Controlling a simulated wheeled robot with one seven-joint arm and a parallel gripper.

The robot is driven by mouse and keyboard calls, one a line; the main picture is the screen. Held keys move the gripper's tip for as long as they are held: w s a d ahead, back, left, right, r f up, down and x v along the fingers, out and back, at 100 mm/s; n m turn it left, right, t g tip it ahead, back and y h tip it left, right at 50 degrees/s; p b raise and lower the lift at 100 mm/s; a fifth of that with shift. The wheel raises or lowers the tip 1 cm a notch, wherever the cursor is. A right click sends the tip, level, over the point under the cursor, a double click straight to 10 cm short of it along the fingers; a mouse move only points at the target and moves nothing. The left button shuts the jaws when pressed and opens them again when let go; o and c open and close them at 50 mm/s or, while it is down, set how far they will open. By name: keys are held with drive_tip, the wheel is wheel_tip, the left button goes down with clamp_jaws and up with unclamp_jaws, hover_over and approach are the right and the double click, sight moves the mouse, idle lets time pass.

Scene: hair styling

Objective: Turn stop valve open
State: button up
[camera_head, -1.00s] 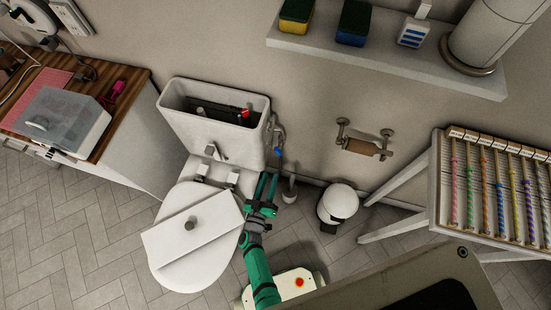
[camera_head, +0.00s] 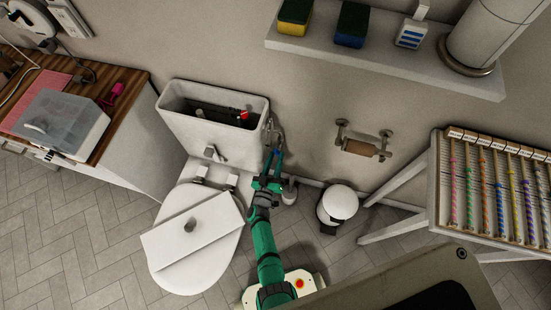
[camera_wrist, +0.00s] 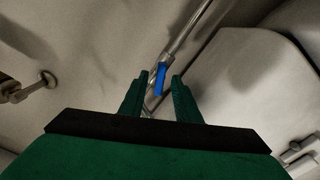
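The stop valve's blue handle (camera_wrist: 161,78) shows in the wrist view at the lower end of a metal pipe (camera_wrist: 190,32) beside the toilet tank. My gripper (camera_wrist: 160,84) is open, with one green finger on either side of the handle in that view. I cannot tell whether the handle is between the fingertips or just beyond them, and no contact is clear. In the head view my gripper (camera_head: 273,162) is to the right of the toilet, below the tank's right side. It largely covers the valve there.
The toilet tank (camera_head: 180,122) is open on top, with its lid (camera_head: 170,245) lying across the bowl. A brush holder (camera_head: 289,192) and a white bin (camera_head: 337,204) stand right of my gripper. A paper holder (camera_head: 362,147) is on the wall.

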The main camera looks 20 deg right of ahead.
clamp_jaws()
drive_tip(key=m, duration=0.5)
idle(0.3)
unclamp_jaws()
drive_tip(key=shift+s, duration=0.15)
